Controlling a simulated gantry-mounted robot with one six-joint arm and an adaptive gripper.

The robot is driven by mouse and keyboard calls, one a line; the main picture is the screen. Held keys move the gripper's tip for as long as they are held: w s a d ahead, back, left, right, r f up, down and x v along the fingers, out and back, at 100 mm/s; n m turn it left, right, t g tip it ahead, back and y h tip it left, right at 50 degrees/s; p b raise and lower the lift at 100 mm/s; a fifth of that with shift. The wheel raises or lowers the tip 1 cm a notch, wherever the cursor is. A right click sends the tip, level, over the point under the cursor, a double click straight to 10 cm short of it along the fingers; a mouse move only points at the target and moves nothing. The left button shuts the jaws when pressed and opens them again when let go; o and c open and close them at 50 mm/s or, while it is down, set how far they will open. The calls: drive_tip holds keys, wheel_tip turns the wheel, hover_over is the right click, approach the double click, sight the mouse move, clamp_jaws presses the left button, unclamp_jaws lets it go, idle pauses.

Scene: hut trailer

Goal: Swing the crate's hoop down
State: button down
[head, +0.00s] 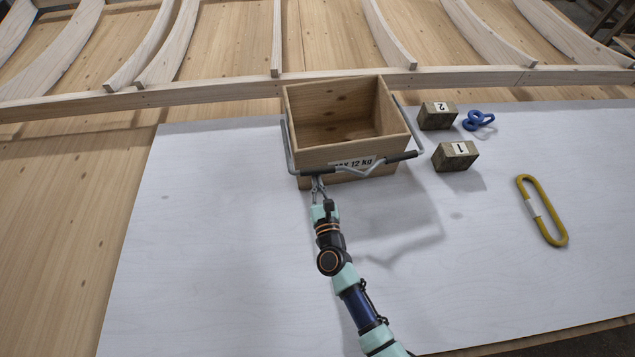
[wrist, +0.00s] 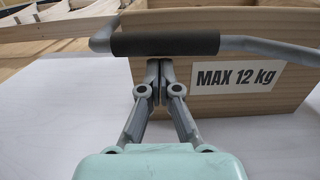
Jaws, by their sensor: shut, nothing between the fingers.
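The wooden crate (head: 345,157) stands open-topped on the white board, with a "MAX 12 kg" label (wrist: 238,77) on its front wall. Its grey metal hoop (head: 417,130) runs along both sides and crosses in front of the front wall, with a kinked middle and two black grips. The left black grip (wrist: 164,43) shows large in the wrist view. My gripper (wrist: 158,72) is shut and empty, its fingertips just under that grip. I cannot tell whether they touch it. In the head view my gripper (head: 317,181) is at the crate's front left corner.
Wooden blocks marked 2 (head: 437,116) and 1 (head: 456,156) stand right of the crate. A blue shackle-like piece (head: 478,121) and a yellow loop (head: 545,213) lie farther right. A wooden frame with curved ribs (head: 200,96) runs behind. The white board (head: 220,260) is clear at left and front.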

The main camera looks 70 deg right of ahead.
drive_tip(key=f+v, duration=0.1)
drive_tip(key=v, duration=1)
drive_tip(key=shift+f+y, duration=0.3)
drive_tip(key=shift+f, duration=0.1)
idle(0.4)
